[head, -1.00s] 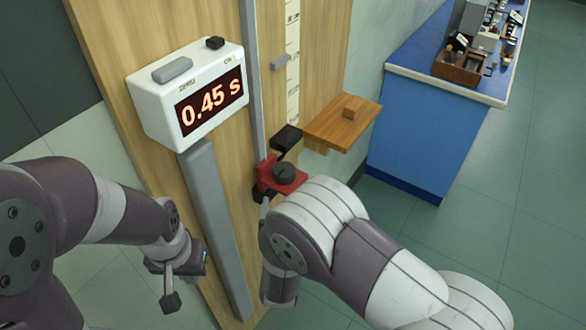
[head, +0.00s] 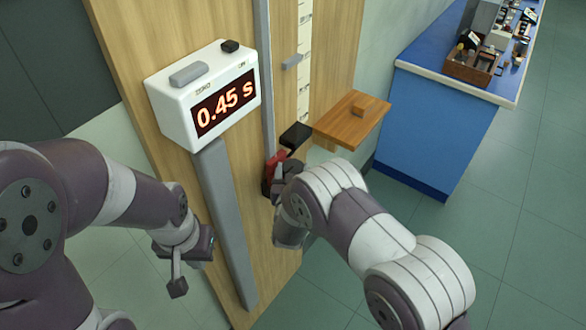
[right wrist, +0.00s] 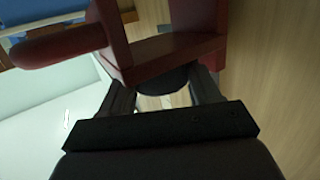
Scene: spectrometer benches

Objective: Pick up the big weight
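A dark round weight (head: 293,168), which I take for the big weight, sits at the red bracket (head: 273,165) on the wooden board, mostly hidden by my right arm in the head view. In the right wrist view, a dark rounded piece (right wrist: 162,79) shows between the fingers of my right gripper (right wrist: 163,93), below the red bracket (right wrist: 165,48). The fingers stand apart on either side of it; I cannot tell whether they touch it. My left gripper (head: 192,268) hangs left of the grey strip, its fingers apart and empty.
A white timer (head: 205,95) reading 0.45 s is on the wooden board (head: 130,40). A blue bench (head: 430,130) stands at the right.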

